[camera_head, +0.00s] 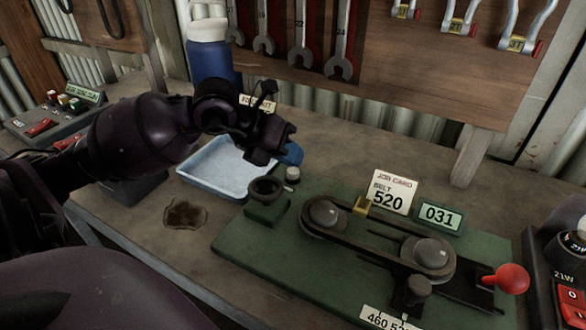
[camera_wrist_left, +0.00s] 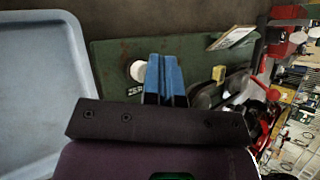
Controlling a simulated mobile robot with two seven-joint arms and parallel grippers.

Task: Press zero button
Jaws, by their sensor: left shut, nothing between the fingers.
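The zero button is a small white round cap (camera_head: 292,174) at the far left corner of the green belt-tester plate (camera_head: 238,242). In the left wrist view the white cap (camera_wrist_left: 137,70) shows just left of my fingertips, with a partly hidden label below it starting "ZE". My left gripper (camera_head: 290,154) has its blue fingers shut and empty, just above and behind the cap in the head view. In the wrist view the closed blue fingers (camera_wrist_left: 165,75) appear beside the cap. I cannot tell whether they touch it. My right gripper is not in view.
A pale blue tray (camera_head: 208,184) lies left of the plate. The plate carries a belt on two pulleys, a red-knobbed lever (camera_head: 511,278), a job card (camera_head: 391,192) reading 520 and a display (camera_head: 440,217) reading 031. A blue bottle (camera_head: 211,60) stands behind my arm.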

